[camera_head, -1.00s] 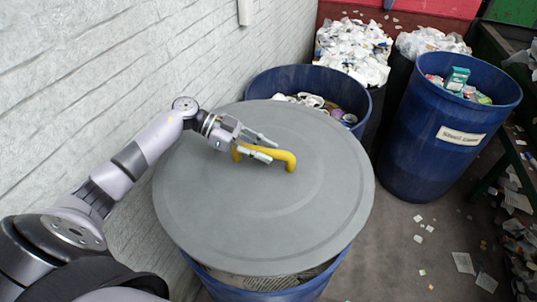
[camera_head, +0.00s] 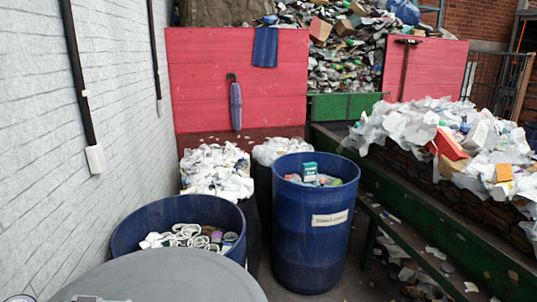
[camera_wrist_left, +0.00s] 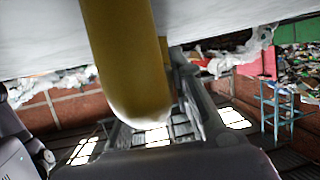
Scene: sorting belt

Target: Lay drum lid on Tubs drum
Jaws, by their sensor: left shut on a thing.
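The round grey drum lid (camera_head: 165,278) fills the lower left of the head view, cut off by the bottom edge. Its yellow handle (camera_wrist_left: 125,55) runs down from the lid's pale surface in the left wrist view. My left gripper (camera_wrist_left: 165,85) is shut on this handle; only a sliver of the arm shows in the head view. The drum under the lid is out of the head view now, so I cannot tell whether the lid touches a rim. My right gripper is not in view.
An open blue drum (camera_head: 125,238) holding tub-like waste stands just beyond the lid. A labelled blue drum (camera_head: 295,245) stands to its right. A white brick wall (camera_head: 60,170) borders the left. A green-framed belt (camera_head: 400,215) heaped with waste runs along the right.

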